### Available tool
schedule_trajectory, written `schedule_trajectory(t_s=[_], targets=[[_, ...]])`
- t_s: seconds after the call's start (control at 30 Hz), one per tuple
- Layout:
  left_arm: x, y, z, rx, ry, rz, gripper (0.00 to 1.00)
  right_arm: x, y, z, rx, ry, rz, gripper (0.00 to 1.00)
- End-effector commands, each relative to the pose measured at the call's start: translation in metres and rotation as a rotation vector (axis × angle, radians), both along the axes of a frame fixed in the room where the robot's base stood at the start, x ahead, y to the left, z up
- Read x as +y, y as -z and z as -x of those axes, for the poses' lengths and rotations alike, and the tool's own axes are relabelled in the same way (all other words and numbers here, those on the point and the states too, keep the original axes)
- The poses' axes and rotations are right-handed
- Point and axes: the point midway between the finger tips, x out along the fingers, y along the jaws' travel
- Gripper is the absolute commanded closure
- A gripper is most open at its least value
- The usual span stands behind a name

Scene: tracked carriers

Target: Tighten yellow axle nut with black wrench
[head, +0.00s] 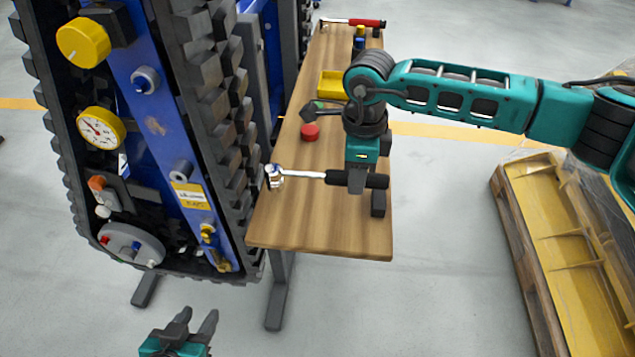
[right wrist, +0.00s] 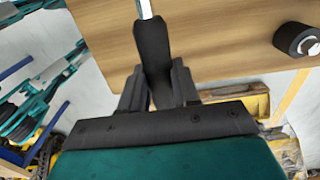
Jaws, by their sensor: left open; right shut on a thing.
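The black wrench, a ratchet with a black handle and a chrome shaft (head: 300,174), is held level above the table, its head pointing left toward the carrier. My right gripper (head: 364,181) is shut on its black handle; the right wrist view shows the handle (right wrist: 151,50) between the fingers (right wrist: 152,88). The wrench head is apart from the carrier. My left gripper (head: 195,323) is open and empty, low at the bottom. The tracked carrier (head: 150,110) stands at left, with small yellow fittings (head: 208,234) low on its blue side. I cannot tell which part is the axle nut.
The wooden table (head: 310,215) bears a red round piece (head: 309,132), a yellow bin (head: 331,85) and a red-handled ratchet (head: 366,22). The right wrist view shows a black cylinder (right wrist: 293,38) on it. A pallet with yellow parts (head: 555,210) stands at right. Floor between is clear.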

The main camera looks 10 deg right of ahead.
Motion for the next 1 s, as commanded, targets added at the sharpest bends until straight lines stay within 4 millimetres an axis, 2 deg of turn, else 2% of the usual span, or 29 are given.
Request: schedule_trajectory(t_s=[0.03, 0.43, 0.83, 1.0], targets=[[0.0, -0.005, 0.0, 0.0, 0.0, 0.0, 0.57, 0.0, -0.008, -0.001, -0.003, 0.0, -0.002, 1.0], [-0.001, -0.024, 0.0, -0.003, 0.001, 0.001, 0.57, 0.0, -0.039, -0.001, -0.004, 0.0, -0.002, 1.0], [-0.001, -0.025, -0.001, -0.005, 0.002, 0.001, 0.57, 0.0, -0.042, -0.001, -0.003, -0.007, -0.002, 1.0], [-0.001, -0.025, -0.001, -0.005, 0.002, 0.001, 0.57, -0.005, -0.046, 0.004, -0.002, -0.145, -0.004, 1.0]])
